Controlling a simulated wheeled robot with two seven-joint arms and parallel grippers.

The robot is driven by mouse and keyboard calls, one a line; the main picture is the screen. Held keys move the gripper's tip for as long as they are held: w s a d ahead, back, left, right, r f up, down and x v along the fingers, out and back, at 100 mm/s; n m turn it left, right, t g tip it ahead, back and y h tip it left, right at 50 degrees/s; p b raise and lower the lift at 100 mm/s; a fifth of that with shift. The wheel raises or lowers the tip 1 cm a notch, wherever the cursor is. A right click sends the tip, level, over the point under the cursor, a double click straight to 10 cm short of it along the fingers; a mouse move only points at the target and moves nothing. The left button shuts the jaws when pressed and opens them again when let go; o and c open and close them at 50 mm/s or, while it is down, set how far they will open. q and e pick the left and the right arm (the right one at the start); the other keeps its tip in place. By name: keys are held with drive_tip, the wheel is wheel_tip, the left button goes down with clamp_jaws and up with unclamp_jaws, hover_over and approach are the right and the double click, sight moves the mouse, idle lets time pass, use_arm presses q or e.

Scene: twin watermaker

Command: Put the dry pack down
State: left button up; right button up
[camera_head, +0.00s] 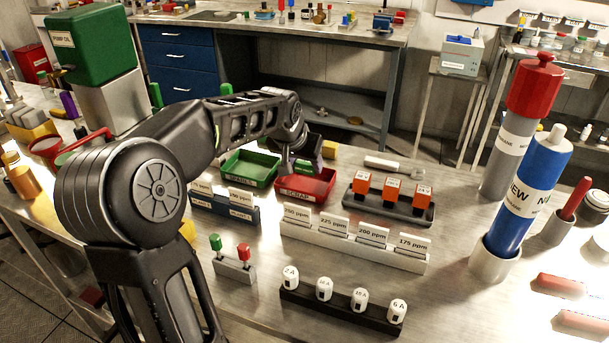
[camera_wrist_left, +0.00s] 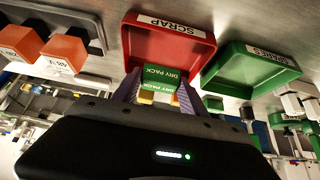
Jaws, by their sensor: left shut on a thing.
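My left gripper (camera_wrist_left: 160,92) is shut on the dry pack (camera_wrist_left: 163,74), a small green block with white "DRY PACK" lettering, held between purple fingers. In the left wrist view the pack shows in front of the red SCRAP bin (camera_wrist_left: 148,36); I cannot tell whether it touches the bin. My right gripper is not in view.
A dark rack with orange blocks (camera_head: 392,190) stands right of the SCRAP bin. A white ppm card rack (camera_head: 350,245) and a dark card holder (camera_head: 212,207) are in front. Tall grey-red (camera_head: 505,140) and blue (camera_head: 525,195) cylinders stand at right. Bare bench shows around the racks.

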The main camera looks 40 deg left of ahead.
sight(304, 173)
use_arm(q)
drive_tip(key=shift+f, duration=0.1)
drive_tip(key=shift+f, duration=1.75)
drive_tip(key=shift+f, duration=0.2)
drive_tip(key=o, duration=1.4)
drive_tip(key=shift+c, duration=0.2)
drive_tip(key=shift+r, duration=0.25)
drive_tip(key=v, duration=1.2)
